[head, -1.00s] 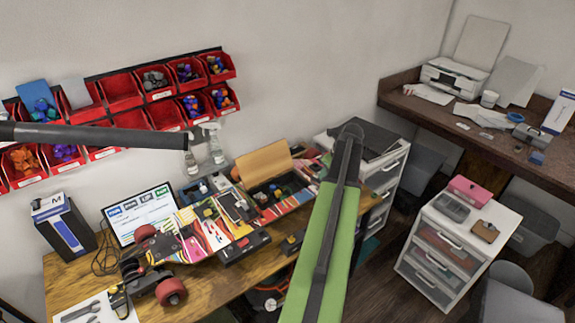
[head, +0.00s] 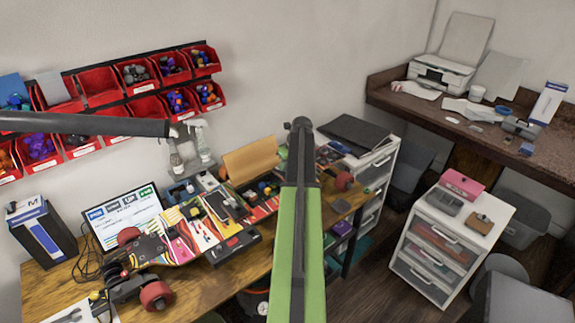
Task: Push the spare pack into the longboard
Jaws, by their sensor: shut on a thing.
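The longboard (head: 178,240) lies on the wooden workbench with its red wheels, such as the near one (head: 157,295), showing. Its striped deck runs right, behind my green arm, to another red wheel (head: 343,181). A dark, open-looking section holding small parts sits in the middle of the deck. A flat black pack (head: 232,246) lies at the deck's near edge; I cannot tell whether it is the spare pack. My gripper is not visible; my upright arm hides part of the board and bench.
Red parts bins (head: 145,106) hang on the wall. A laptop (head: 122,215) and a black-and-white box (head: 40,230) stand at the bench's back left. A white drawer unit (head: 450,240) stands right, with bare floor between. A printer (head: 437,75) is on the far counter.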

